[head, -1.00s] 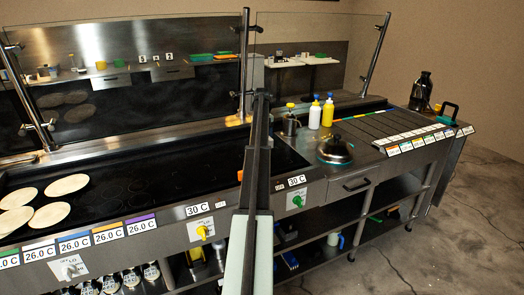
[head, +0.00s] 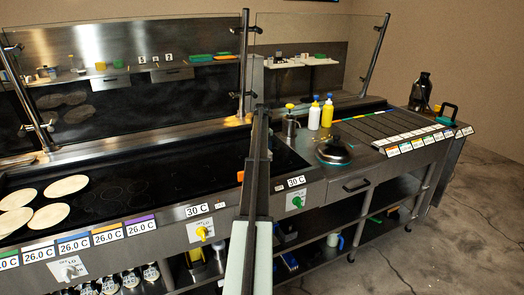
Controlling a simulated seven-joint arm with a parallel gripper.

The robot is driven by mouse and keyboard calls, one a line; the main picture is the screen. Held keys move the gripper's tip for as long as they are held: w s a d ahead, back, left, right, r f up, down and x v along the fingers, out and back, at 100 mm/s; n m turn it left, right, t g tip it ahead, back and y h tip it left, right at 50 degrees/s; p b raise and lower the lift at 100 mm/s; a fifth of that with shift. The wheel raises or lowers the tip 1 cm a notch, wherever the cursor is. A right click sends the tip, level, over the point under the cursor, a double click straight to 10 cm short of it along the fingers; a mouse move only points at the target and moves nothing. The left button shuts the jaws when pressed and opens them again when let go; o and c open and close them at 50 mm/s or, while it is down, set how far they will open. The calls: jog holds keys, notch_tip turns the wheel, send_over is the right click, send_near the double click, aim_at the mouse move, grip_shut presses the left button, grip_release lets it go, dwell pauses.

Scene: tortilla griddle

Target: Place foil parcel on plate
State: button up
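I cannot make out a foil parcel or a plate in the head view. My arm rises through the middle of the picture and narrows towards the far edge of the griddle. Its far end overlaps the back rail and the glass guard, and no gripper fingers can be told apart there. Whether anything is held cannot be seen. The arm hides a strip of the griddle top (head: 200,160) and the counter front.
Several tortillas (head: 66,186) lie on the griddle at left. A glass guard post (head: 374,55) rises behind. Lidded bins (head: 385,124) fill the right counter.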

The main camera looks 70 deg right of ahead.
jog(key=o, duration=1.2)
notch_tip(320, 180, up, 12)
jog(key=shift+r, duration=0.2)
